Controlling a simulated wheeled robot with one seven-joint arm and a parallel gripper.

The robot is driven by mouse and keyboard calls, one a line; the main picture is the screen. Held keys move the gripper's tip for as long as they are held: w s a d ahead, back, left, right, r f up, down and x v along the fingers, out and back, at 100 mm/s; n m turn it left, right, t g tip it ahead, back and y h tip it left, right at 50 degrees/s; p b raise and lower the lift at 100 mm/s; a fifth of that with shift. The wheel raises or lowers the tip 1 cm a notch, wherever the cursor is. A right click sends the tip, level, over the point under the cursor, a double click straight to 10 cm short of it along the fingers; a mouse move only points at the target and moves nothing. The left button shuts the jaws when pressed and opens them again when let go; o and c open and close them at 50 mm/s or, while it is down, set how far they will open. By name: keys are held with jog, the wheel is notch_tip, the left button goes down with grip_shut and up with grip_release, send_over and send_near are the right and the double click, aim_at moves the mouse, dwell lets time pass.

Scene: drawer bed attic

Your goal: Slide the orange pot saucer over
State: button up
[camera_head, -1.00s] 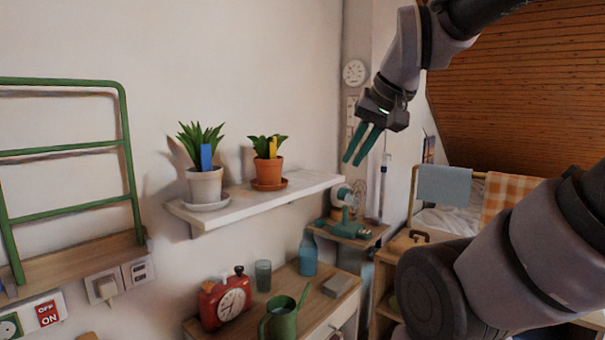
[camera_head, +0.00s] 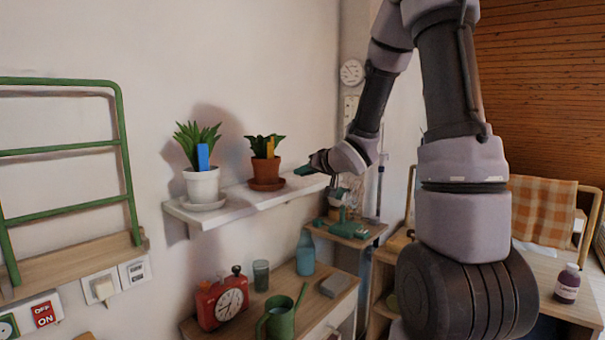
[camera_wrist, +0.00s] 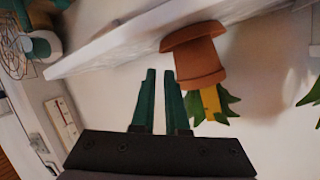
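The orange pot saucer (camera_head: 267,186) sits on the white wall shelf (camera_head: 250,200), under an orange pot (camera_head: 267,170) with a green plant and a yellow tag. In the wrist view, which is turned over, the saucer (camera_wrist: 188,36) shows at the shelf's edge with the pot (camera_wrist: 200,64) on it. My gripper (camera_head: 300,171) is at the right end of the shelf, to the right of the pot and saucer, pointing left towards them. Its green fingers (camera_wrist: 159,72) are parallel with a narrow empty gap between them. They appear apart from the saucer.
A white pot (camera_head: 202,186) on a pale saucer stands left on the same shelf. Bare shelf lies between the two saucers. A green fan-like device (camera_head: 343,228) is below the shelf's right end. A red clock (camera_head: 222,302), glass, bottle and watering can stand on the lower cabinet.

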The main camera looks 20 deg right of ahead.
jog(key=shift+a+f, duration=0.1)
jog(key=shift+a, duration=0.05)
jog(key=shift+w, duration=0.1)
jog(key=x, duration=1)
jog(key=shift+w+a+f, duration=0.1)
jog(key=shift+w+a, duration=0.05)
jog(key=shift+w, duration=0.15)
grip_shut()
dwell(1.4)
